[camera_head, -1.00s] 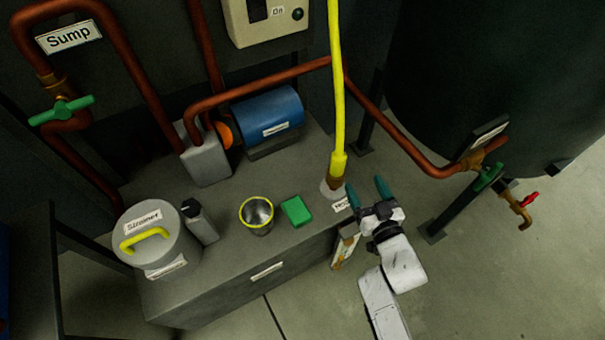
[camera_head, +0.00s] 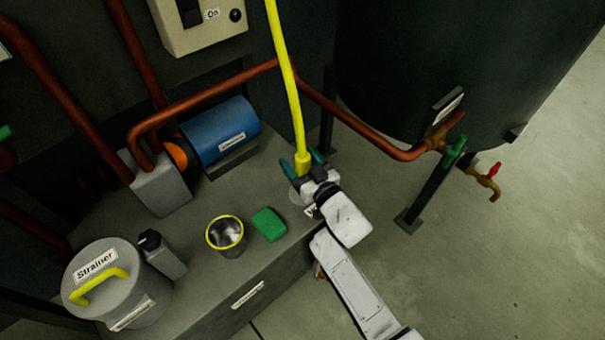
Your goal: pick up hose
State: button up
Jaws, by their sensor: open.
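The yellow hose (camera_head: 286,82) hangs down from the top of the view to a round base on the right end of the grey bench. My gripper (camera_head: 302,164) is at the hose's lower end. Its two teal fingers are apart, one on each side of the hose's yellow end collar. I cannot tell whether the fingers touch it. The gripper body hides the hose's lowest part and most of its base.
The grey bench (camera_head: 205,284) carries a green block (camera_head: 269,224), a metal cup with a yellow rim (camera_head: 225,234), a strainer pot (camera_head: 117,287) and a blue motor (camera_head: 219,132). A copper pipe (camera_head: 346,117) runs behind the hose to a dark tank (camera_head: 420,60).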

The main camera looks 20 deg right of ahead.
jog(key=shift+w+a, duration=0.1)
jog(key=shift+w, duration=0.3)
jog(key=c, duration=1.3)
